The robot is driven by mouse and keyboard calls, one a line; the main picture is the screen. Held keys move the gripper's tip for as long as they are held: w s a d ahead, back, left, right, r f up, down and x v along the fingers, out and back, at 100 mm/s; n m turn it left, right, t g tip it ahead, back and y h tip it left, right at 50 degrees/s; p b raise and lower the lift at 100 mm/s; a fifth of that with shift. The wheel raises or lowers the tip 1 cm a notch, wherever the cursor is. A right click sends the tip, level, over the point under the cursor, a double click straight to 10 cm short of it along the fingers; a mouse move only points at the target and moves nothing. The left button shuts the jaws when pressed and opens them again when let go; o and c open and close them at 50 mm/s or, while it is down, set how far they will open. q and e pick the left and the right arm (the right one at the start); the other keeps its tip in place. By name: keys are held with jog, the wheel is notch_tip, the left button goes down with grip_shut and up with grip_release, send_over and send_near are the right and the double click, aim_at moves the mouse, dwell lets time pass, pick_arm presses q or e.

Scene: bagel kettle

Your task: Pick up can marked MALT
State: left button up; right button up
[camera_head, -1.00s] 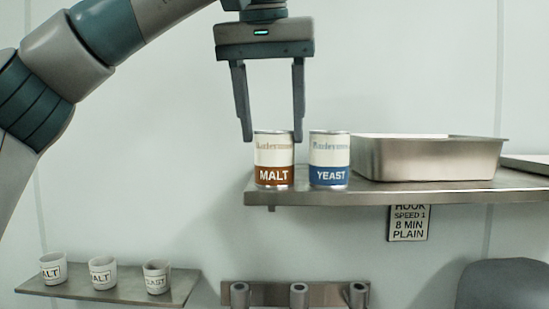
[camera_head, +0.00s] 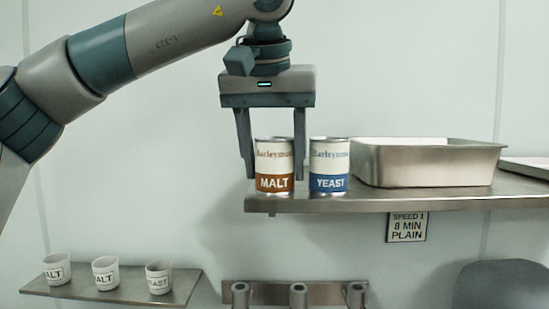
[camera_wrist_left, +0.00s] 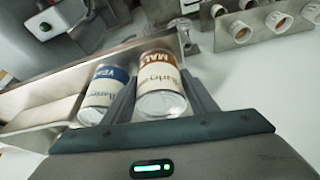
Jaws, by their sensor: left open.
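The MALT can (camera_head: 274,166), white with a brown band, stands upright on the left end of the metal shelf (camera_head: 400,197). It also shows in the left wrist view (camera_wrist_left: 160,90). My left gripper (camera_head: 273,178) is open and points down, with one finger on each side of the MALT can. I cannot tell whether either finger touches it. The right finger is in the narrow gap between the MALT can and the YEAST can (camera_head: 329,167), white with a blue band. The YEAST can also shows in the left wrist view (camera_wrist_left: 103,88). My right gripper is not in view.
A metal pan (camera_head: 430,163) stands on the shelf right of the YEAST can. A sign (camera_head: 407,227) hangs below the shelf. A lower shelf (camera_head: 110,292) at left holds three labelled cups. A rack with short tubes (camera_head: 298,294) is at bottom centre.

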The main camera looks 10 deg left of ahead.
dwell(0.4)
pick_arm(q)
jog(key=c, duration=0.9)
jog(key=shift+w+r+b, duration=0.1)
jog(key=shift+r+b, duration=0.25)
jog(key=shift+r, duration=0.35)
jog(key=shift+r+b, duration=0.35)
jog(key=shift+r, duration=3.95)
